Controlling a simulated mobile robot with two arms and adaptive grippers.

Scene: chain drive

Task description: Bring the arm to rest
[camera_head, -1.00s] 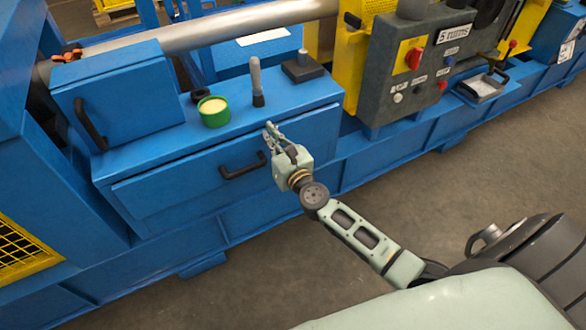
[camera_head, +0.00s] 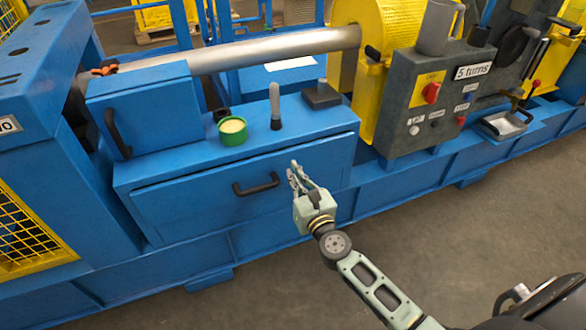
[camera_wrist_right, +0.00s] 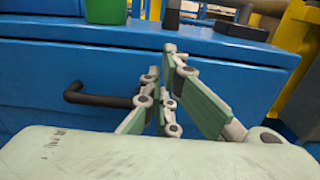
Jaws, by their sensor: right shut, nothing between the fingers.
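My right gripper (camera_head: 295,172) is shut and empty in front of the blue drawer (camera_head: 210,192), to the right of its black handle (camera_head: 257,185). Its closed fingers (camera_wrist_right: 168,75) fill the middle of the right wrist view, with the drawer handle (camera_wrist_right: 98,97) behind them to the left. The fingers look apart from the handle. My right arm reaches in from the lower right of the head view. My left gripper is not in view.
On the cabinet top stand a green tin (camera_head: 233,131), a grey-handled tool (camera_head: 275,107) and a dark block (camera_head: 321,95). A control panel (camera_head: 437,97) with a red knob and a small tray (camera_head: 503,124) are to the right. The floor (camera_head: 455,225) below right is clear.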

